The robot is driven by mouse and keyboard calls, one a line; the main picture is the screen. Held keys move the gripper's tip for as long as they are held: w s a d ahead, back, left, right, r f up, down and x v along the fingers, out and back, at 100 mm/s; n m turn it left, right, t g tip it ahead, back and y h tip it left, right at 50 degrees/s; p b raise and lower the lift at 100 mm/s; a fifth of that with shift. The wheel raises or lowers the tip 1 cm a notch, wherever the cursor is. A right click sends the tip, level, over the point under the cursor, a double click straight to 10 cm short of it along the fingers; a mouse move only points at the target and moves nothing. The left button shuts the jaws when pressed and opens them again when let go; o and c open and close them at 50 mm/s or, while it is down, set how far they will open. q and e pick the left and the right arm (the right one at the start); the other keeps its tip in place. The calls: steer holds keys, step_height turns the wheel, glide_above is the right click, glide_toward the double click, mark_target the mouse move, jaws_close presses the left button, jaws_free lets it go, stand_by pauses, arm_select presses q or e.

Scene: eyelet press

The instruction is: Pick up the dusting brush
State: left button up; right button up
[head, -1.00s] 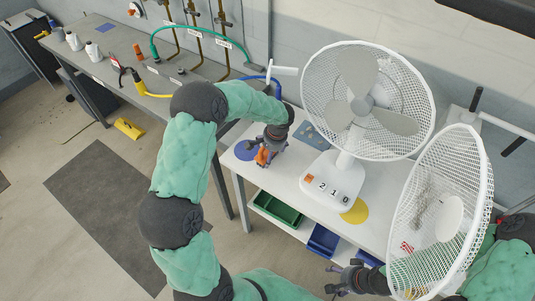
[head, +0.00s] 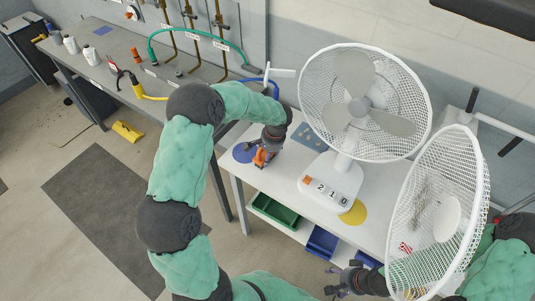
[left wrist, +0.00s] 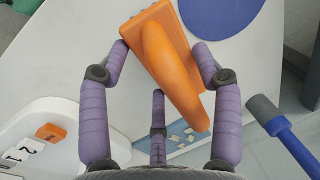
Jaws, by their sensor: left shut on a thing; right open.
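The orange dusting brush (left wrist: 168,62) lies between my left fingers in the left wrist view, with its wide block at the top and its handle toward the palm. My left gripper (left wrist: 165,65) is shut on it, fingers on both sides. In the head view the brush (head: 261,158) shows small under my left gripper (head: 265,150), low over the white table by the blue disc; whether it touches the table I cannot tell. My right gripper (head: 343,280) is open and empty, low at the table's front edge.
A white fan (head: 360,105) on a base with number tiles stands right of the brush. A dusty fan guard (head: 440,215) stands in front of it. A blue disc (left wrist: 222,14) and yellow disc (head: 354,212) mark the table (head: 285,185). Green (head: 276,209) and blue (head: 322,242) bins sit below.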

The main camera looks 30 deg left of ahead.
arm_select(q)
step_height(320, 180, up, 3)
steer(key=shift+f, duration=0.1)
steer(key=s+d+r+p, duration=0.2)
steer(key=s+d+r, duration=0.7)
steer(key=d, duration=0.1)
steer(key=shift+d+r, duration=0.25)
steer(key=shift+d, duration=0.1)
